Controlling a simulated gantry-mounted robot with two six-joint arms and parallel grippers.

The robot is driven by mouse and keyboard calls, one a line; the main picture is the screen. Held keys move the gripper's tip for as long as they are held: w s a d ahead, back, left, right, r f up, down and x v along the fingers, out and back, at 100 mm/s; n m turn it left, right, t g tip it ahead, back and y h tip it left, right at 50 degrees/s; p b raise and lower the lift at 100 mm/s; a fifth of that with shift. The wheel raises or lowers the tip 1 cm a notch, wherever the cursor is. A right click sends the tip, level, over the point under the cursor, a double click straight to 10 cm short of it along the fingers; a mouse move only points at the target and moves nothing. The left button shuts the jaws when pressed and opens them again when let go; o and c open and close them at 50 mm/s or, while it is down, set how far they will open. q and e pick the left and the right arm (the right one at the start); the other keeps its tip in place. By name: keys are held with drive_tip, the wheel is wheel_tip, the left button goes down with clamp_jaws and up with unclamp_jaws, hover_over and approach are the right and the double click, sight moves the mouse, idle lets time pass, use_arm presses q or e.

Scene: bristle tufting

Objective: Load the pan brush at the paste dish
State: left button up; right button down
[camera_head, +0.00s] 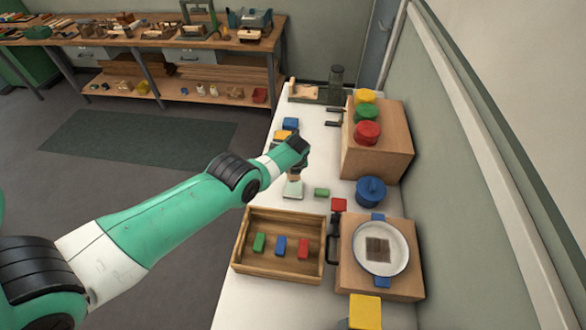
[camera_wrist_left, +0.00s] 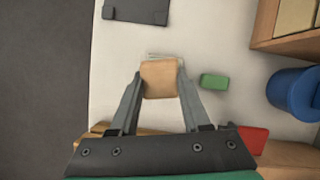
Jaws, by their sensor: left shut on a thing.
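My left gripper (camera_head: 295,170) is shut on a tan wooden block (camera_wrist_left: 160,79), likely the brush's top. Its two fingers (camera_wrist_left: 158,88) press the block's sides in the left wrist view. A pale patch (camera_head: 293,188) shows just below the gripper in the head view; I cannot tell whether it is bristles or a separate piece. A round white dish (camera_head: 361,261) with a dark rim holds brown square pieces and sits on a wooden board at the right front, apart from my gripper. I cannot tell for sure whether it is the paste dish. My right gripper is not in view.
A wooden tray (camera_head: 276,213) with green, blue and red blocks lies in front of my gripper. A green block (camera_head: 321,192) and a blue lidded pot (camera_head: 370,190) stand to its right. A wooden box (camera_head: 385,157) bears yellow, green and red pots.

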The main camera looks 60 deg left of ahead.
sight(294, 177)
use_arm(q)
wheel_tip(294, 177, down, 6)
drive_tip(key=b, duration=0.6)
drive_tip(key=shift+d, duration=0.1)
drive_tip(key=shift+f+b, duration=0.45)
drive_tip(key=shift+f, duration=0.15)
idle(1.7)
wheel_tip(294, 177, up, 7)
drive_tip(key=p, duration=0.7)
drive_tip(key=shift+r, duration=0.15)
